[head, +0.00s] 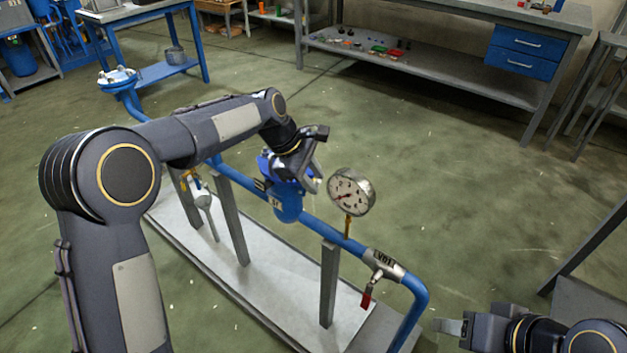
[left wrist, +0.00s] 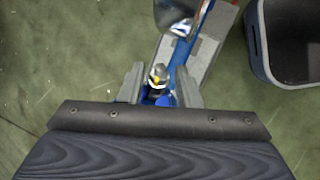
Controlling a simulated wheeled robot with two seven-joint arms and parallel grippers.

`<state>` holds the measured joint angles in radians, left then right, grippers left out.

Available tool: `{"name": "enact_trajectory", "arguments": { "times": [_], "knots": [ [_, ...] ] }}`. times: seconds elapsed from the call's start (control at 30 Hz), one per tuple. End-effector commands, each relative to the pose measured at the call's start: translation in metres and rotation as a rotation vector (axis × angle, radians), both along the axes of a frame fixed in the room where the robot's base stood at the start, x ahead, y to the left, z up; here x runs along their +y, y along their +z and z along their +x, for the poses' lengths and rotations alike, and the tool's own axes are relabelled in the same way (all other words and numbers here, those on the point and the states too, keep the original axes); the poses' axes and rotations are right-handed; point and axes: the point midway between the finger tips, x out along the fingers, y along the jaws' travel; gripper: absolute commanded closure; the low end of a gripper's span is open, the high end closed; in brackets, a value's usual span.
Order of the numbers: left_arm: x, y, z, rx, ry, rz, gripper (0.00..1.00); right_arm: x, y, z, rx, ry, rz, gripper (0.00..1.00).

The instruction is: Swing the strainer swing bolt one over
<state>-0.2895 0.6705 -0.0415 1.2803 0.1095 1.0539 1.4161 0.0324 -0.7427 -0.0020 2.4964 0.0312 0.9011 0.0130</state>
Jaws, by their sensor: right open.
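The blue strainer (head: 288,205) sits in the blue pipe on the stand, partly hidden behind my left gripper (head: 305,180). That gripper is over its top. In the left wrist view my left gripper (left wrist: 160,88) has its two fingers apart. A small bolt end with a nut (left wrist: 158,75) shows between them, with a gap on either side; I cannot tell any contact. The bolt itself is hidden in the head view. My right gripper (head: 452,328) is open and empty at the lower right, away from the pipe.
A round pressure gauge (head: 351,192) stands on the pipe just right of the strainer. A red-handled valve (head: 383,265) is further right. A grey bin (left wrist: 290,75) shows in the left wrist view. The floor behind the pipe is clear up to the workbench (head: 430,70).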

Motion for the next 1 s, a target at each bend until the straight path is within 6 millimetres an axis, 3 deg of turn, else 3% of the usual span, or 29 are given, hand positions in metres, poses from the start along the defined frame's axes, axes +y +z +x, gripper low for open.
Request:
{"name": "enact_trajectory", "arguments": {
  "times": [0.3, 0.53, 0.77, 1.0],
  "knots": [
    [-0.002, -0.003, 0.0, -0.001, -0.001, 0.0, 0.71, 0.0, -0.001, 0.0, 0.0, 0.0, 0.0, 0.51],
    [-0.001, -0.003, 0.0, 0.0, -0.001, 0.0, 1.0, 0.0, -0.001, 0.0, 0.0, 0.0, 0.0, 0.51],
    [-0.008, -0.002, -0.004, -0.048, -0.007, 0.079, 1.0, 0.0, 0.011, 0.0, 0.0, 0.0, 0.0, 0.51],
    [-0.016, -0.015, -0.01, -0.171, -0.007, 0.261, 1.0, 0.0, 0.018, 0.0, 0.0, 0.0, 0.0, 0.51]
  ]
}}
